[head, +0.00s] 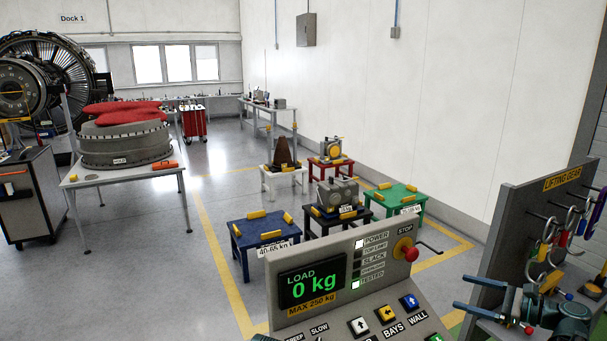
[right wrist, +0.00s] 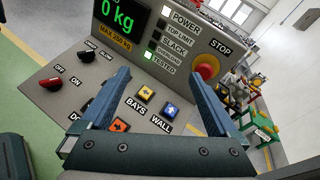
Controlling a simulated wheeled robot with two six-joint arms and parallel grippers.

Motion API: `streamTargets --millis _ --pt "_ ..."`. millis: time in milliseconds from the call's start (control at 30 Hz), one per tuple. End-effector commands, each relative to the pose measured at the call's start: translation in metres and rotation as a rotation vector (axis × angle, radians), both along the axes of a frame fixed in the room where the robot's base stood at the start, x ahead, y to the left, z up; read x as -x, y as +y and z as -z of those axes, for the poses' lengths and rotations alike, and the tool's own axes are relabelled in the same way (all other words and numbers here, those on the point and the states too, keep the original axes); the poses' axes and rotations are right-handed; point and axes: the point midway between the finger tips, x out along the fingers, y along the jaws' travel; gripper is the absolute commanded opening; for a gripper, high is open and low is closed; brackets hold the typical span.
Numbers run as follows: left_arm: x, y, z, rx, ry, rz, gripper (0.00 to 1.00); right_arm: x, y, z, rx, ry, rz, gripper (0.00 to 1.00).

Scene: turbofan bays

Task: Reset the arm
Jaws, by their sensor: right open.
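My right gripper (head: 461,291) is at the lower right of the head view, in front of the lifting gear rack. Its two blue fingers are apart with nothing between them. In the right wrist view the open fingers (right wrist: 155,75) reach over the control console (right wrist: 65,98). I cannot tell whether they touch it. The console (head: 330,252) shows "LOAD 0 kg" on its display (head: 312,283). The power and tested lamps are lit. A red stop button (head: 410,254) sits at its right. My left gripper does not clearly show.
A lifting gear rack (head: 510,235) with hanging shackles stands right. Blue (head: 245,240), green (head: 411,191), red and white stands lie beyond the console inside yellow floor lines. A table (head: 80,181) with a red-covered engine part is at left.

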Motion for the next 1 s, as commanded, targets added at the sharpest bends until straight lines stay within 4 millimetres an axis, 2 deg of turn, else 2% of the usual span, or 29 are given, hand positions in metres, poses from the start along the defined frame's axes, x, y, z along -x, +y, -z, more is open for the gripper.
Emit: streamTargets --millis 33,167,267,333,500,600,700,800,1000 --pt "0.0 0.0 0.0 0.0 0.0 0.0 0.5 -0.002 0.016 0.007 0.041 0.004 -0.026 0.96" --pt "0.0 0.0 0.0 0.0 0.0 0.0 0.5 -0.008 0.056 0.029 0.172 0.013 -0.102 0.96" --pt "0.0 0.0 0.0 0.0 0.0 0.0 0.5 -0.008 0.095 0.05 0.309 0.014 -0.192 0.96" --pt "0.0 0.0 0.0 0.0 0.0 0.0 0.5 -0.005 0.13 0.07 0.438 0.007 -0.286 0.96" --pt "0.0 0.0 0.0 0.0 0.0 0.0 0.5 0.02 0.215 0.124 0.83 -0.056 -0.614 0.96" --pt "0.0 0.0 0.0 0.0 0.0 0.0 0.5 0.042 0.25 0.148 1.052 -0.121 -0.833 0.96" --pt "0.0 0.0 0.0 0.0 0.0 0.0 0.5 0.061 0.271 0.165 1.233 -0.188 -1.035 0.96" --pt "0.0 0.0 0.0 0.0 0.0 0.0 0.5 0.076 0.284 0.174 1.378 -0.253 -1.21 0.96" --pt "0.0 0.0 0.0 0.0 0.0 0.0 0.5 0.099 0.298 0.182 1.596 -0.368 -1.511 0.96"
